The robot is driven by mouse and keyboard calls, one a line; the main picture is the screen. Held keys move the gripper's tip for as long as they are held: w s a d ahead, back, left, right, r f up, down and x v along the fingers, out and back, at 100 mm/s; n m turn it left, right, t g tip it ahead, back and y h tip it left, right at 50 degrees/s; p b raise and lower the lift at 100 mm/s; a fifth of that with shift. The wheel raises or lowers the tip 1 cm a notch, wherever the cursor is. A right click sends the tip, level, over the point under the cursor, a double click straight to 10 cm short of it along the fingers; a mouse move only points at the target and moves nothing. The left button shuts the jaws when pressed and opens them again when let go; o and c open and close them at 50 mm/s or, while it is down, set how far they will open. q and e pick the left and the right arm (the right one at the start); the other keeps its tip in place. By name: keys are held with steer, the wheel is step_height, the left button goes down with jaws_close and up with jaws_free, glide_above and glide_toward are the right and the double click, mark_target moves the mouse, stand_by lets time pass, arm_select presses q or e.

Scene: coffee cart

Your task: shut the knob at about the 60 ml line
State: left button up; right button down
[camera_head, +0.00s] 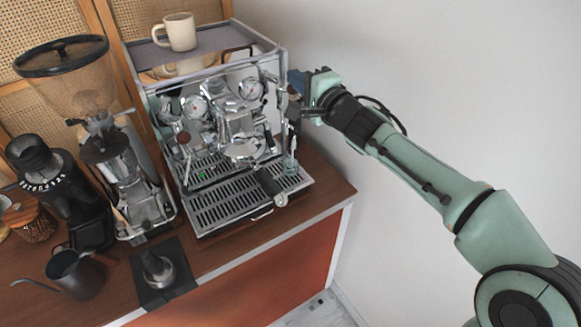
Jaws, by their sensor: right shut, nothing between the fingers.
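The chrome espresso machine (222,126) stands on the cart with its pressure gauges and group head facing front. My right gripper (293,112) is at the machine's right front side, its fingers shut and empty. The knob on that side cannot be told apart from the dark fingers, so I cannot tell whether they touch it. A small clear measuring glass (290,166) stands at the right end of the drip tray (225,207), below the gripper. Its lines and liquid level are too small to read. My left gripper is out of view.
A cream mug (179,32) stands on top of the machine. A portafilter handle (270,186) juts out over the drip tray. Grinders (128,176), a dark kettle (76,274) and a tamper (157,268) are at the left. The wall is close on the right.

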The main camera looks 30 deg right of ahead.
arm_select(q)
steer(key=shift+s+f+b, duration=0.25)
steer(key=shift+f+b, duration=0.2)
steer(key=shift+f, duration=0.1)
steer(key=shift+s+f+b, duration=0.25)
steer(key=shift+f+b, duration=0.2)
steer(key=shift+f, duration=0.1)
arm_select(e)
step_height(320, 180, down, 3)
steer(key=shift+r, duration=0.15)
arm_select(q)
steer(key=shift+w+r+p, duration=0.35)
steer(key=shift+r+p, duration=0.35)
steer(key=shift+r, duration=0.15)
arm_select(e)
steer(key=s, duration=0.8)
steer(key=shift+s+d+r, duration=0.25)
steer(key=shift+d+r, duration=0.1)
